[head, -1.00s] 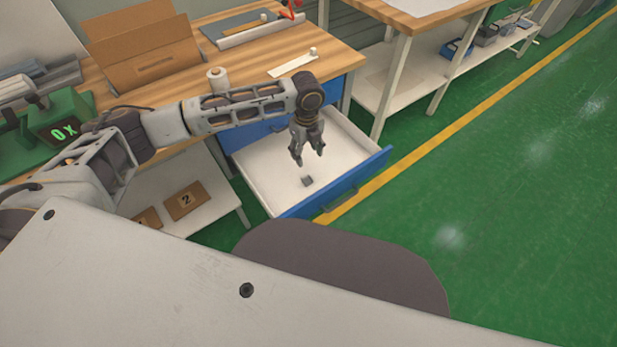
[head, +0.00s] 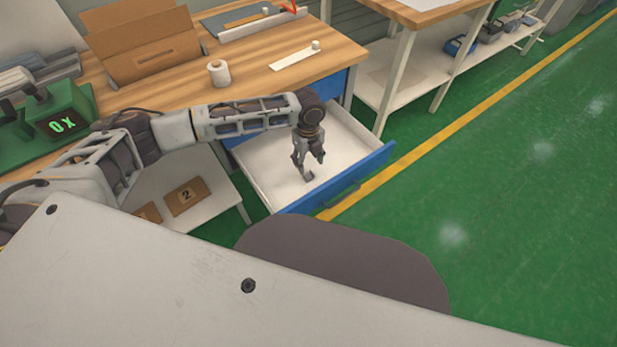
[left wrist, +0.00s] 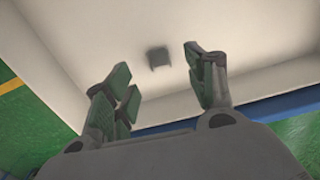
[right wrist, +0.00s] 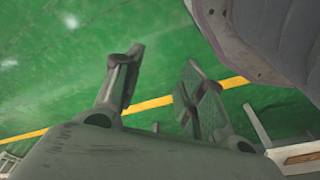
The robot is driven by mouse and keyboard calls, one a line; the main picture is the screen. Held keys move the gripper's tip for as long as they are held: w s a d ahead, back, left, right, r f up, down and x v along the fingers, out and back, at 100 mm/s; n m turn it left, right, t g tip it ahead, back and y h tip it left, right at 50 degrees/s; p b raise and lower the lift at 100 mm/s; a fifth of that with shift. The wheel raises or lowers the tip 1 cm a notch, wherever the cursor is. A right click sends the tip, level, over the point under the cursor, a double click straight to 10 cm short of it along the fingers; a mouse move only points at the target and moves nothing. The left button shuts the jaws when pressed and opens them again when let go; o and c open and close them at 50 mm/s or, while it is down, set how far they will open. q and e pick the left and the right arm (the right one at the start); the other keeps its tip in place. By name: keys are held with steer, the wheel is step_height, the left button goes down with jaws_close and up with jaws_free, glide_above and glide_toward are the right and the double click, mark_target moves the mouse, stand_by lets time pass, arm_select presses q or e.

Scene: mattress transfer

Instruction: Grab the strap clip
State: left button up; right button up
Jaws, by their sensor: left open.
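The strap clip (head: 308,177) is a small dark grey piece lying on the white floor of the open blue-fronted drawer (head: 262,178). My left gripper (head: 308,175) is inside the drawer, pointing down, with its fingers close above the clip and partly covering it in the head view. In the left wrist view the clip (left wrist: 159,59) lies beyond the fingertips, between the two sides of the open left gripper (left wrist: 160,82), apart from them. My right gripper (right wrist: 158,75) shows only in the right wrist view, open and empty over the green floor.
The drawer's blue front (head: 345,182) and white side walls surround my left gripper. The wooden bench (head: 170,90) above holds a cardboard box (head: 145,45), a white roll (head: 217,73) and a green scale (head: 45,120). A shelf (head: 205,212) with numbered brown plates is to the left.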

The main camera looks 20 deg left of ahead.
mark_target(307, 175)
arm_select(q)
steer(key=shift+f, duration=0.9)
arm_select(e)
steer(key=shift+a+r, duration=0.15)
steer(key=shift+r, duration=0.45)
arm_select(q)
steer(key=shift+f, duration=0.2)
steer(key=shift+f, duration=0.15)
steer(key=shift+f+b, duration=0.25)
steer(key=shift+b, duration=0.1)
steer(key=shift+a+f+b, duration=0.15)
steer(key=shift+f+b, duration=0.15)
steer(key=shift+f, duration=0.6)
steer(key=shift+f+b, duration=0.3)
steer(key=shift+f, duration=0.8)
arm_select(e)
steer(key=shift+a+r, duration=0.25)
steer(key=shift+r, duration=1)
steer(key=shift+a+r, duration=0.25)
steer(key=shift+r, duration=1)
arm_select(q)
steer(key=shift+c, duration=0.2)
steer(key=c, duration=0.9)
